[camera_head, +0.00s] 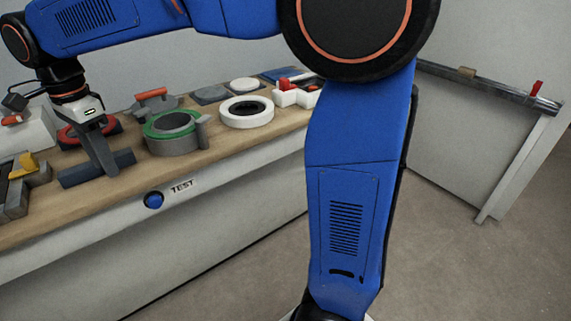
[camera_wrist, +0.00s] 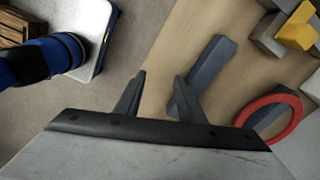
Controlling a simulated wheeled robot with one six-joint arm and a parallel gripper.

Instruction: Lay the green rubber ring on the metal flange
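The green ring (camera_head: 153,127) is on the bench in the head view. It lies on top of a round grey metal piece (camera_head: 175,146), which looks like the flange, and goes around its raised grey middle. Whether it sits fully flat cannot be told. My gripper (camera_head: 106,165) is left of them, low over the bench by a dark grey bar (camera_head: 68,179). In the wrist view my gripper (camera_wrist: 158,80) has its two fingers apart with nothing between them. The bar (camera_wrist: 209,72) lies beside the right finger. The green ring and flange are not in the wrist view.
A red ring (camera_head: 70,135) lies just behind my gripper; it also shows in the wrist view (camera_wrist: 248,107). A white ring (camera_head: 246,121) stands right of the flange. Grey blocks with a yellow piece (camera_head: 24,164) are at left. The bench front has a blue button (camera_head: 153,200).

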